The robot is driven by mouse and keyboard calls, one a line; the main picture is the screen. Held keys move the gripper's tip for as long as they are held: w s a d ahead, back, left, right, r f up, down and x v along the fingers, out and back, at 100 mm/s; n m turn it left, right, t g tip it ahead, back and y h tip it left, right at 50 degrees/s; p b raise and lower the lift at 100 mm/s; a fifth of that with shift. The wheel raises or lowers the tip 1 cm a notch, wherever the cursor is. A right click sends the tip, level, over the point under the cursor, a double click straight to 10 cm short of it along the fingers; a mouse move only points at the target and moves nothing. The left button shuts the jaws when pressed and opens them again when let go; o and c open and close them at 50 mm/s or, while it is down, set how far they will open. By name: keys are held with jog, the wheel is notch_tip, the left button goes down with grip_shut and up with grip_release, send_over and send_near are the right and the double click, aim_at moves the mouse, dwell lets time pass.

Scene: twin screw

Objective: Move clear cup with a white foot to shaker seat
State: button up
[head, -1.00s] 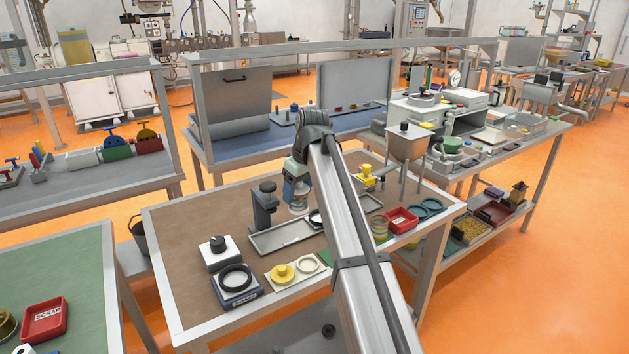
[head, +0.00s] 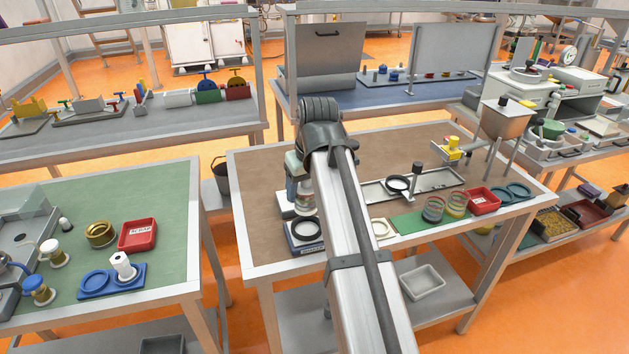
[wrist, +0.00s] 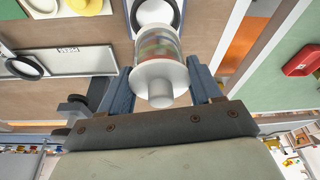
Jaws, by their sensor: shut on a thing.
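My gripper (wrist: 161,88) is shut on the clear cup (wrist: 158,46) with a white foot. In the wrist view, one blue finger lies on each side of the cup, the white foot faces the camera, and coloured bands show through the wall. In the head view, the cup (head: 304,199) hangs upright below my wrist, partly hidden by my arm. The shaker seat (head: 292,243), a block with a black ring on top, is just below and in front of it. In the wrist view, the ring (wrist: 178,13) shows partly behind the cup. The gap between them is unclear.
A grey tray (head: 375,194) with another black ring (head: 398,183) lies to the right. A green bench (head: 165,185) is at left. The brown bench top (head: 258,180) is clear left of my gripper.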

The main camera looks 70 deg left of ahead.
aim_at(306, 208)
jog(key=shift+f, duration=2.3)
jog(key=shift+f, duration=1.25)
dwell(0.5)
jog(key=o, duration=1.1)
jog(key=shift+o, duration=0.8)
jog(key=shift+r, duration=0.15)
jog(key=shift+r, duration=3.4)
